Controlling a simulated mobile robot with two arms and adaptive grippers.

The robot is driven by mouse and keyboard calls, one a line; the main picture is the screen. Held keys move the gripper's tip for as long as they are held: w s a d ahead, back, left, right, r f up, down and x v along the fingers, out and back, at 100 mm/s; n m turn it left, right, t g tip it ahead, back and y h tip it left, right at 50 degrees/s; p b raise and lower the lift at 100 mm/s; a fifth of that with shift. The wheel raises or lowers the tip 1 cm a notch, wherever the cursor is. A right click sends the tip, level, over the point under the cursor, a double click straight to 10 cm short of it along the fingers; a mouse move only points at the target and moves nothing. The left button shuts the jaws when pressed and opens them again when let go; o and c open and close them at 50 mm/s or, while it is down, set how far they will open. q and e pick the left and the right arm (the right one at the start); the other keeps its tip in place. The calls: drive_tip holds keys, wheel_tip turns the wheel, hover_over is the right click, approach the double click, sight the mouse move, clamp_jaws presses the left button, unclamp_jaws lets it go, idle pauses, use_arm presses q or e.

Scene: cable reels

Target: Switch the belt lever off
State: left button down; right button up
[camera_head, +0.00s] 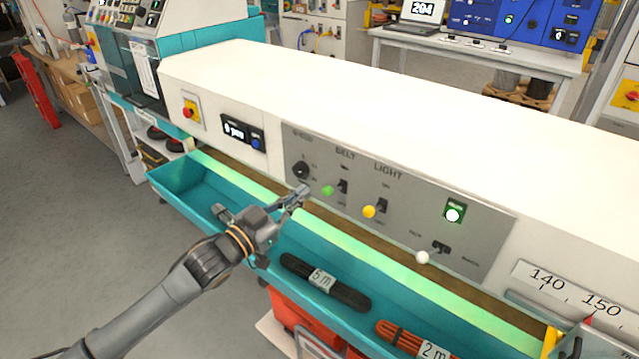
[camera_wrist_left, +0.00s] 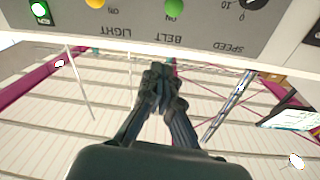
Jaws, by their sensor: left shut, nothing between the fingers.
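The belt lever (camera_head: 327,190) has a green ball knob and stands out from the grey control panel (camera_head: 460,215) below the word BELT. Its green knob also shows at the top edge of the left wrist view (camera_wrist_left: 174,9), where the panel is upside down. I cannot tell for sure whether the lever is up or down. My left gripper (camera_head: 303,191) is shut and empty, just left of the green knob in the head view. In the left wrist view its fingertips (camera_wrist_left: 160,72) show apart from the knob. My right gripper is not in view.
The light lever (camera_head: 369,211) with a yellow knob is right of the belt lever. A white-knobbed lever (camera_head: 422,257) sits lower right, and a speed dial (camera_head: 300,170) upper left. A teal trough (camera_head: 215,203) below holds a black cable bundle (camera_head: 325,282) and an orange one (camera_head: 405,338).

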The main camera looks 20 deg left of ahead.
use_arm(q)
drive_tip(key=r+p, duration=0.1)
drive_tip(key=p, duration=0.2)
hover_over(324, 188)
drive_tip(key=d, duration=0.2)
drive_tip(key=shift+s+a+r, duration=0.1)
drive_tip(key=shift+s+a, duration=0.1)
drive_tip(key=f, duration=0.3)
drive_tip(key=s+a+f+p, duration=0.1)
drive_tip(key=shift+a+f, duration=0.1)
drive_tip(key=shift+f, duration=0.05)
